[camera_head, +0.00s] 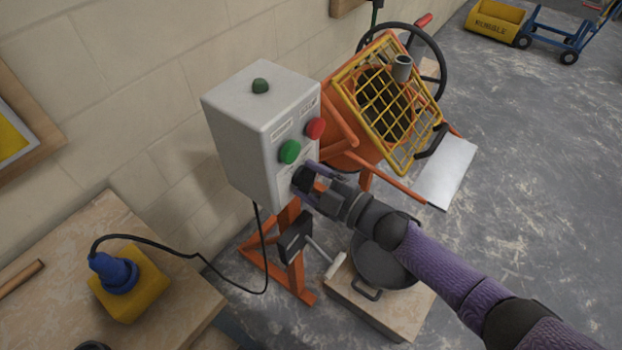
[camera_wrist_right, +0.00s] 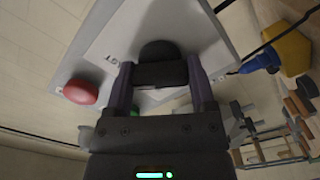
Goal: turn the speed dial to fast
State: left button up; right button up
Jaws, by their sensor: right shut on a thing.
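The grey control box (camera_head: 245,130) stands on an orange frame against the wall. The speed dial (camera_head: 301,179) is a dark knob low on its front panel, mostly hidden behind my right gripper (camera_head: 309,179) in the head view. In the right wrist view the black dial (camera_wrist_right: 160,52) sits between the two fingers of my right gripper (camera_wrist_right: 162,78), which is shut on it. The dial's pointer and the scale marks cannot be read. My left gripper is not in view.
A red button (camera_head: 315,128) and a green button (camera_head: 289,152) sit above the dial. The orange mixer (camera_head: 352,140) with a yellow grille (camera_head: 400,130) stands behind. A black tub (camera_head: 385,262) is below my right arm. A bench (camera_head: 60,265) with a blue plug (camera_head: 115,272) is at left.

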jog(key=shift+f, duration=0.1)
jog(key=o, duration=1.2)
jog(key=p+v, duration=0.1)
jog(key=v, duration=0.9)
